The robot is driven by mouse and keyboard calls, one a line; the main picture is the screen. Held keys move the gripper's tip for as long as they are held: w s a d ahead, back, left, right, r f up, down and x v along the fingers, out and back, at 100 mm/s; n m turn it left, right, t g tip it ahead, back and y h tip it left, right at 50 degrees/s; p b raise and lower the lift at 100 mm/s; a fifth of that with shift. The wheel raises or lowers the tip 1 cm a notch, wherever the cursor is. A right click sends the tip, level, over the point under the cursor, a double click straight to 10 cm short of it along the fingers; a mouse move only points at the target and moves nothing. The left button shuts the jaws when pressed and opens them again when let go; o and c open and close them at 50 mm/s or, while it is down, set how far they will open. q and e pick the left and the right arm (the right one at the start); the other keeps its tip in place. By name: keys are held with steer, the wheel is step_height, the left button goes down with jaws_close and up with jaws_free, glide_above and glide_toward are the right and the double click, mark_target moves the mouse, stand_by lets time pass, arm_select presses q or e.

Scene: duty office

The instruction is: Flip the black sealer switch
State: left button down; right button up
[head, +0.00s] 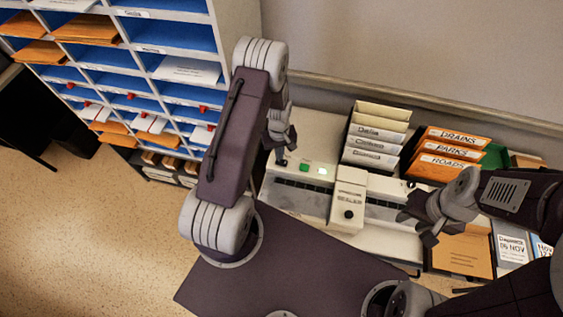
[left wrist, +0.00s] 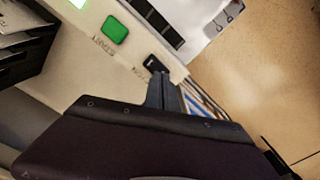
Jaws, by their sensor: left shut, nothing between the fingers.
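The sealer (head: 349,197) is a long cream machine on the counter, with a raised middle block. At its left end are a green button (head: 304,167) and a lit green lamp (head: 322,170). In the left wrist view the small black switch (left wrist: 155,64) sits beside the green button (left wrist: 115,29) on the cream panel. My left gripper (head: 281,157) is over the sealer's left end. Its shut, empty fingertips (left wrist: 162,76) are right at the switch; I cannot tell whether they touch. My right gripper (head: 418,228) appears open and empty near the sealer's right end.
Cream card boxes (head: 376,139) and orange folders (head: 452,150) stand behind the sealer. An orange envelope (head: 464,252) and date cards (head: 512,249) lie at right. A pigeonhole shelf (head: 185,72) holding envelopes stands at left. Open floor (head: 90,235) lies front left.

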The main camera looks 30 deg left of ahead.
arm_select(q)
steer(key=shift+f+b, duration=1)
steer(key=shift+f, duration=0.2)
stand_by(1.0)
steer(key=shift+r, duration=0.1)
step_height(320, 180, up, 7)
steer(key=p, duration=0.5)
steer(key=shift+p, duration=0.3)
